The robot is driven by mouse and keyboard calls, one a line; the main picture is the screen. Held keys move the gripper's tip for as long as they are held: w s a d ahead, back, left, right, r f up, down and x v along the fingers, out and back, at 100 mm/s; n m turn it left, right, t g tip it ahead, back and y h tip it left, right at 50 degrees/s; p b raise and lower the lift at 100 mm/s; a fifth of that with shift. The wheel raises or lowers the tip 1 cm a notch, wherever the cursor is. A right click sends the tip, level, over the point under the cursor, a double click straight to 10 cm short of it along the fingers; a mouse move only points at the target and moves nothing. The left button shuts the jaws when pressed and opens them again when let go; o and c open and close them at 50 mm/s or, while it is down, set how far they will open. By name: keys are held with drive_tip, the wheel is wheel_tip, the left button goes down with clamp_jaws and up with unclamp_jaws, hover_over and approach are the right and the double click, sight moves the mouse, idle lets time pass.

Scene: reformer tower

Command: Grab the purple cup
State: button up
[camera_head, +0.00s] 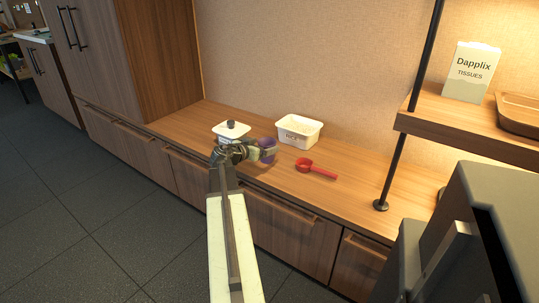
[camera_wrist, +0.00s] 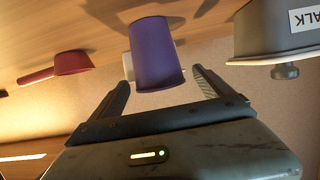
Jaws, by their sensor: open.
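The purple cup (camera_head: 267,150) stands on the wooden bench in the head view, partly hidden by my gripper. In the wrist view, the purple cup (camera_wrist: 156,50) appears upside down, in the middle, between the lines of my two fingers. My gripper (camera_wrist: 160,78) is open, with one finger on each side of the cup's near end in the picture. I cannot tell whether either finger touches it. In the head view my gripper (camera_head: 257,148) reaches the cup from its left side.
A red scoop (camera_head: 316,168) lies right of the cup. A white tub (camera_head: 299,132) stands behind it. A lidded container (camera_head: 231,131) with a knob stands to the left, close to my wrist. A shelf post (camera_head: 397,165) rises at the right. The bench's left end is clear.

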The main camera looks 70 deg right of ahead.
sight(272, 143)
drive_tip(key=b+x, duration=0.1)
drive_tip(key=x, duration=0.5)
drive_tip(key=shift+s, duration=0.2)
drive_tip(key=shift+a, duration=0.1)
drive_tip(key=c, duration=1.4)
drive_tip(key=shift+c, duration=0.2)
drive_tip(key=shift+r, duration=0.1)
